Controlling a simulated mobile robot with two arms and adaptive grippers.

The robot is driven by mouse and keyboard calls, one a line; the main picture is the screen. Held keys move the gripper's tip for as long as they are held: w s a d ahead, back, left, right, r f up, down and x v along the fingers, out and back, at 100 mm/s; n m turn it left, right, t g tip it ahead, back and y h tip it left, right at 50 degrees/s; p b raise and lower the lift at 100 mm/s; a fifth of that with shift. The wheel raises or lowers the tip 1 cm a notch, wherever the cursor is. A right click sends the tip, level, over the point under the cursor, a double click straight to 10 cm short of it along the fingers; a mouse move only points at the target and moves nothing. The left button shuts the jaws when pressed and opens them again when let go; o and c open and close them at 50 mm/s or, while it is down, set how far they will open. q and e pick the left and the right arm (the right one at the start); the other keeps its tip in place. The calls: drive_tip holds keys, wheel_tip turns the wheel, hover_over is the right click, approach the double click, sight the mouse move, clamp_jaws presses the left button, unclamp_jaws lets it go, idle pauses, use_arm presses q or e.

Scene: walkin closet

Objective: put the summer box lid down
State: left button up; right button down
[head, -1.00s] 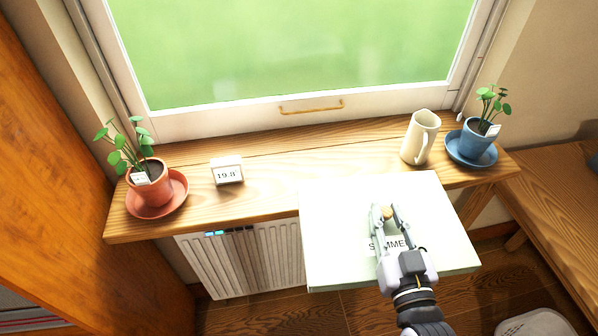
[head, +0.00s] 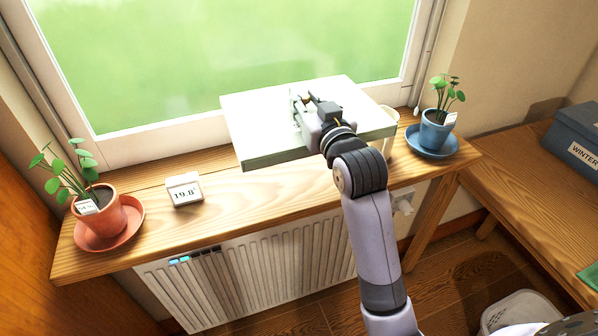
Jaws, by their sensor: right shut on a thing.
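The summer box lid (head: 262,118) is a pale green-white flat square in the head view. It is held above the wooden window sill (head: 240,196), in front of the window. My right gripper (head: 306,100) is shut on the lid's knob, which the gripper now hides along with the label. The lid looks roughly level, and its far part overlaps the window frame in the picture. My left gripper is not in view.
A terracotta potted plant (head: 102,215) and a small 19.8 display (head: 185,189) stand at the sill's left. A cream jug (head: 389,125), mostly hidden behind the lid, and a blue potted plant (head: 435,131) stand right. A WINTER box (head: 577,140) sits on the bench.

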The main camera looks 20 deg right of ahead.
wheel_tip(320, 180, down, 17)
drive_tip(key=shift+b, duration=0.35)
drive_tip(key=c, duration=1.8)
unclamp_jaws()
drive_tip(key=shift+f, duration=0.2)
drive_tip(key=o, duration=0.5)
drive_tip(key=shift+c, duration=0.2)
drive_tip(key=shift+r, duration=0.1)
